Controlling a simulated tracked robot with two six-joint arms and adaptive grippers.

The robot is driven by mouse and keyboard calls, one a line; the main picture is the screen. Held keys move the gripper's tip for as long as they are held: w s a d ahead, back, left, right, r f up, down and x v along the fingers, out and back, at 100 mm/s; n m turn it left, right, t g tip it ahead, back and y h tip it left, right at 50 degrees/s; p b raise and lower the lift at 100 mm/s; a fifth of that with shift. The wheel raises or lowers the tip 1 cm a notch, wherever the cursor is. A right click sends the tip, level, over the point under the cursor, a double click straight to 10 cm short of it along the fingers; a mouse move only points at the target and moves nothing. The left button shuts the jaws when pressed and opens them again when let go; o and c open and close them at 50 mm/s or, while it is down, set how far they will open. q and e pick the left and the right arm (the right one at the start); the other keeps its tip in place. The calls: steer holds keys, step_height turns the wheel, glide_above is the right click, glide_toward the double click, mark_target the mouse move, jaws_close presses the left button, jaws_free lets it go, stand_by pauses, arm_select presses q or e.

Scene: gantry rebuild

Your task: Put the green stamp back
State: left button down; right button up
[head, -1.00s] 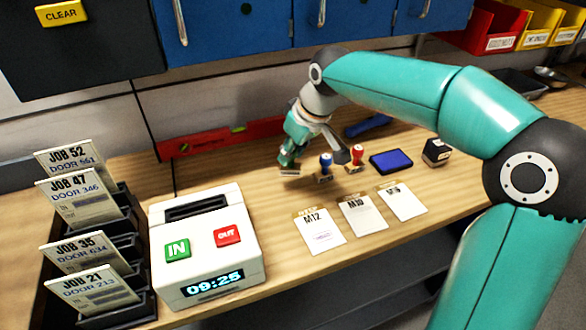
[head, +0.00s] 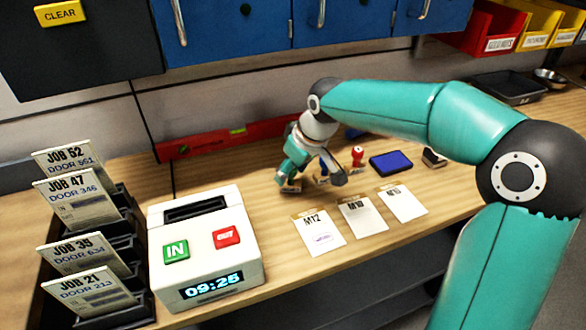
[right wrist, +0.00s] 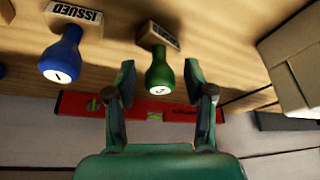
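The green stamp (right wrist: 160,72) stands between the two spread fingers of my right gripper (right wrist: 160,88) in the right wrist view, with a small gap on each side. Its base appears to rest on the wooden bench. In the head view my right gripper (head: 312,180) is low over the bench and hides most of the green stamp; its base (head: 290,188) shows at the lower left. The blue stamp (right wrist: 64,60) stands just beside it, left in the wrist view. The red stamp (head: 357,155) stands further right in the head view. My left gripper is out of view.
A blue ink pad (head: 391,163) and a dark block (head: 434,158) lie to the right. Several cards (head: 319,233) lie in front. A white time clock (head: 206,247) and a job card rack (head: 125,235) stand left. A red level (head: 205,140) lies along the back.

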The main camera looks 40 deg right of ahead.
steer(key=v, duration=1.2)
steer(key=shift+p, duration=0.4)
